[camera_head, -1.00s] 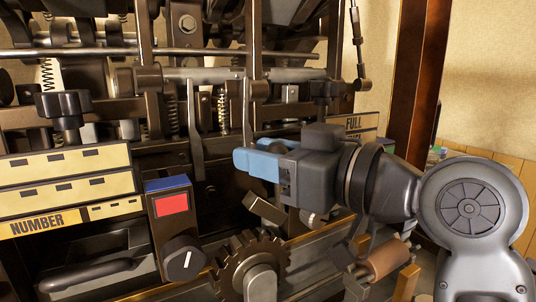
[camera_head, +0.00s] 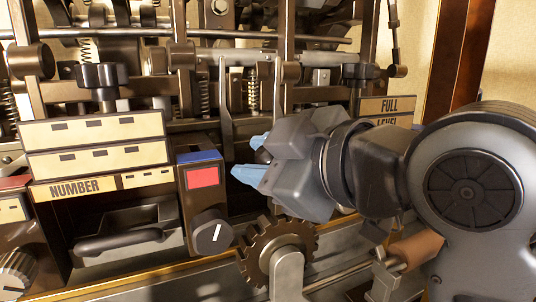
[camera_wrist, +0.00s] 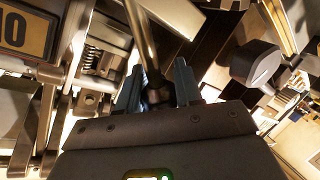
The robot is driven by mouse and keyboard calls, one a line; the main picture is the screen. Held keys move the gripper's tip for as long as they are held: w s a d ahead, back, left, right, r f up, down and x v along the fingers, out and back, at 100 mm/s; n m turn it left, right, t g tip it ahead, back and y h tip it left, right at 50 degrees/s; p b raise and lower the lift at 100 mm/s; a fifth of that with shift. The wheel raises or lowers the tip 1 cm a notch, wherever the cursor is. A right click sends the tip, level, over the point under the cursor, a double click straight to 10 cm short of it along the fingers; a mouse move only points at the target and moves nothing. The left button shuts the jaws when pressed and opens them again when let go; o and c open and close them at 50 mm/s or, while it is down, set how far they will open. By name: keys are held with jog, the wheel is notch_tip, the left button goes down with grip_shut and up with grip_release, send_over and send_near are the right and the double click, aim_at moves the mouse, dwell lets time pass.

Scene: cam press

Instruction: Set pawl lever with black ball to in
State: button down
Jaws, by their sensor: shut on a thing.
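My gripper (camera_head: 251,159) comes in from the right in the head view, its blue fingers pointing left in front of the machine. In the wrist view my gripper (camera_wrist: 157,87) has its two fingers on either side of a dark ball (camera_wrist: 157,96) at the end of a metal lever rod (camera_wrist: 140,35). The fingers are shut on this ball, which looks like the pawl lever's black ball. The rod runs up and slightly left from it. In the head view the ball is not clearly visible, and I cannot read the lever's in or out marking.
A brown gear wheel (camera_head: 277,250) sits below my gripper. A box with a red display (camera_head: 203,178) and a black knob (camera_head: 212,232) stands to the left, beside the NUMBER panel (camera_head: 97,157). A FULL LEVEL sign (camera_head: 388,106) is behind my wrist.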

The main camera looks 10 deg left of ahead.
jog(key=shift+s+a+f, duration=0.1)
jog(key=shift+f, duration=0.05)
dwell(0.4)
jog(key=c, duration=0.8)
grip_release()
